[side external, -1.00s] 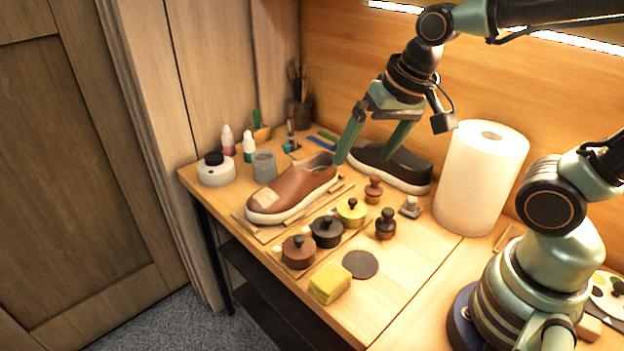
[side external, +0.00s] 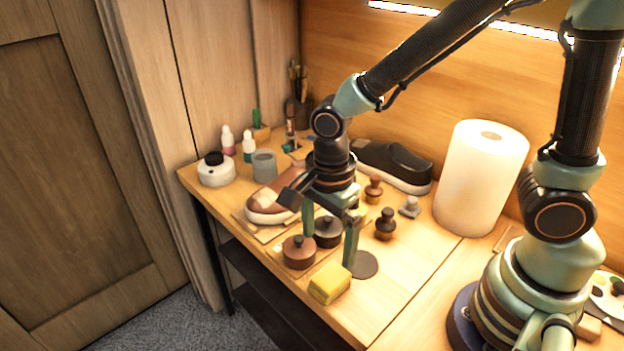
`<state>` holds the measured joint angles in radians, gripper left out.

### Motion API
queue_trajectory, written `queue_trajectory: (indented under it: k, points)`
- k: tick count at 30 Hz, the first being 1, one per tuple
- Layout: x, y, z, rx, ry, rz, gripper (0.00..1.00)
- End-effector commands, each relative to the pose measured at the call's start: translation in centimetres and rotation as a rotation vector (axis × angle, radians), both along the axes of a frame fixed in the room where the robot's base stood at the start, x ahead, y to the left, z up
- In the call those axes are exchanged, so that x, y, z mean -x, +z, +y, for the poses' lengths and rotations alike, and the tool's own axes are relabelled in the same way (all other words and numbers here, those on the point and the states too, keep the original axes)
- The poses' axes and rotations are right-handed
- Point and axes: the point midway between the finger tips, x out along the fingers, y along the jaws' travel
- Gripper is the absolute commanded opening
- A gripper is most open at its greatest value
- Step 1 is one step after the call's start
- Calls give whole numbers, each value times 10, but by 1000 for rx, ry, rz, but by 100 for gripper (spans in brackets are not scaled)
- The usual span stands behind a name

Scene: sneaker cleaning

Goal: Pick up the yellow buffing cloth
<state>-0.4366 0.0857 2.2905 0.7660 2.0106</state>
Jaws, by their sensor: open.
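The yellow buffing cloth (side external: 329,283) is a folded block lying on the table near its front edge. My gripper (side external: 328,250) points down with its two green fingers spread apart. The fingers are above and behind the cloth, and nothing shows between them but the table and tins. The right finger appears close to the cloth's upper right corner; I cannot tell whether it touches. The cloth is almost fully visible.
A brown tin (side external: 298,252) and a dark tin (side external: 327,233) stand just behind the cloth. A dark round pad (side external: 365,264) lies to its right. A brown sneaker (side external: 268,203), a black shoe (side external: 395,165) and a paper roll (side external: 482,178) stand farther back. Table right of the pad is clear.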

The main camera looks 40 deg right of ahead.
Motion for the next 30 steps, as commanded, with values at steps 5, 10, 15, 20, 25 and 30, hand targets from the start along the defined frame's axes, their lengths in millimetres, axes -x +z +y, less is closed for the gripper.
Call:
queue_trajectory:
  k: [5,10,15,20,25,30]
  points:
    - [2,-30,-1,3,2,6,100]
    - [1,-45,-1,1,2,3,100]
    - [2,-53,-1,1,3,3,100]
    - [8,-75,-2,3,3,5,100]
    - [9,-93,-2,1,3,3,100]
    - [8,-100,-2,0,3,0,100]
